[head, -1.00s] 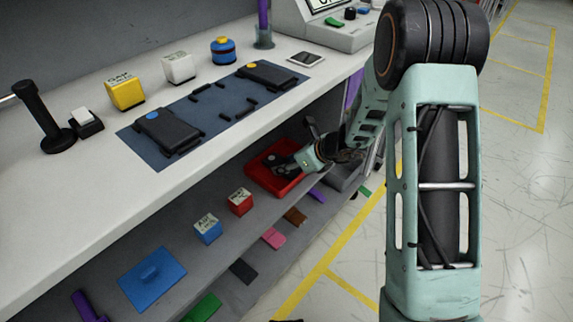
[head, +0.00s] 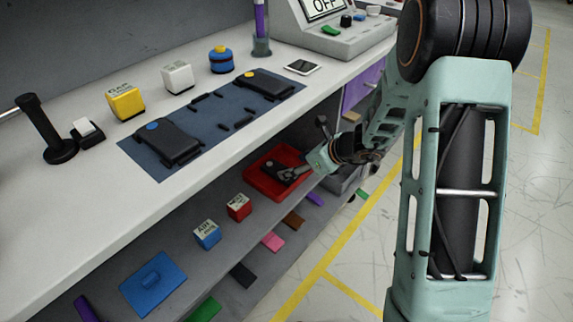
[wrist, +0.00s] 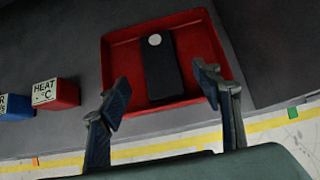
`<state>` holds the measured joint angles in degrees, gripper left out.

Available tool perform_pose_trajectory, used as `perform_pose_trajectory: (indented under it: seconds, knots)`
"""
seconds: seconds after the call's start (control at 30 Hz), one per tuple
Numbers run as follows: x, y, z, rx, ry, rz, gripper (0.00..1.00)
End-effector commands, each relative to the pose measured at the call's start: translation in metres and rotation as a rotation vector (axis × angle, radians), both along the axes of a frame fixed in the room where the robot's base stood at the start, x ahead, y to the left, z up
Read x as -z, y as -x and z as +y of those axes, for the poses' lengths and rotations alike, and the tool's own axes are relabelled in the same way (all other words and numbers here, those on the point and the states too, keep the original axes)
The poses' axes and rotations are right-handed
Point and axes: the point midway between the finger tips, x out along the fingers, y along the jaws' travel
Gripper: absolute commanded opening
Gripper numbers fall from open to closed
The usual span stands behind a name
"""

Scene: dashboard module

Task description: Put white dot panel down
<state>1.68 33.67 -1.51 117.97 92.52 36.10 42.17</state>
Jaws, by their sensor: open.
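The white dot panel (wrist: 162,72), a dark flat block with a white dot at one end, lies in the red tray (wrist: 118,60) in the wrist view. In the head view the red tray (head: 266,190) stands on the shelf under the counter, with the dark panel partly masked by my gripper. My gripper (wrist: 163,86) is open and empty, with its fingers spread on either side of the panel's near end in the wrist view and apart from it. The panel lies flat and loose.
Blue (head: 207,233) and red (head: 239,206) labelled cubes stand left of the tray on the shelf. The counter above (head: 90,215) holds a blue mat (head: 215,128) with two dark panels.

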Motion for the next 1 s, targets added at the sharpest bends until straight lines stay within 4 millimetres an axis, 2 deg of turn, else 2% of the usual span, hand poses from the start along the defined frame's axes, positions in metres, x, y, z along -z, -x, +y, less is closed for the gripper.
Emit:
perform_pose_trajectory:
  seconds: [0.03, 0.1, 0.3, 0.9, 1.0]
  knots:
    - [-0.013, 0.005, -0.008, 0.002, 0.0, -0.001, 0.59]
    - [-0.023, 0.011, -0.015, 0.001, 0.0, -0.002, 0.59]
    - [-0.039, 0.023, -0.03, 0.0, -0.001, 0.001, 0.59]
    - [-0.042, 0.027, -0.034, -0.001, 0.001, 0.0, 0.59]
    - [-0.041, 0.029, -0.036, -0.025, 0.044, -0.013, 0.59]
